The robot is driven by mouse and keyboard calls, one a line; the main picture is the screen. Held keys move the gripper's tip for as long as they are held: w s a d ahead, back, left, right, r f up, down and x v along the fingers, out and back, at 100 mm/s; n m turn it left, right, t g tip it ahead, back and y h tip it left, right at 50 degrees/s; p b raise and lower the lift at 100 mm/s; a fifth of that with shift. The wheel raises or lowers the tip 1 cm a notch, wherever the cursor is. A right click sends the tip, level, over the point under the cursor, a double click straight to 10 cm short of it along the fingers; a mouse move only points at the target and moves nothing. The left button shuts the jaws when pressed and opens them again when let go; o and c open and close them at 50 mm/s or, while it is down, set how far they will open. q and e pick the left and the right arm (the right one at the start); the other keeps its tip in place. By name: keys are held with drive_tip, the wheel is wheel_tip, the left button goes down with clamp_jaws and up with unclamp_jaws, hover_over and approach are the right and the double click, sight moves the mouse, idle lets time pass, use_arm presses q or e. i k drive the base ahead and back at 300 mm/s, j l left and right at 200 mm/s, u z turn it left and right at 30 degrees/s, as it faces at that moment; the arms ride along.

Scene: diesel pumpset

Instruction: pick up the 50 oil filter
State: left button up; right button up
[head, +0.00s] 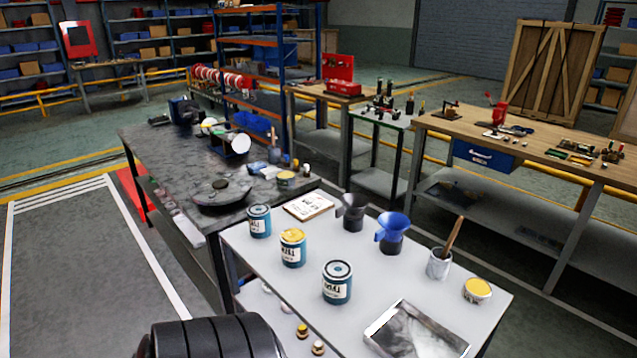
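I cannot make out any object marked as the 50 oil filter. Three blue-and-white labelled cans stand on the light grey table (395,287): one at its far left (259,222), one with a yellow top (293,250), and one nearer the middle (337,284). Their labels are too small to read fully. Several small round parts lie on the dark workbench (155,147) behind, too small to identify. Neither of my grippers is in view.
Open floor lies left.

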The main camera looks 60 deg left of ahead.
sight(293, 239)
drive_tip(key=u, duration=2.2)
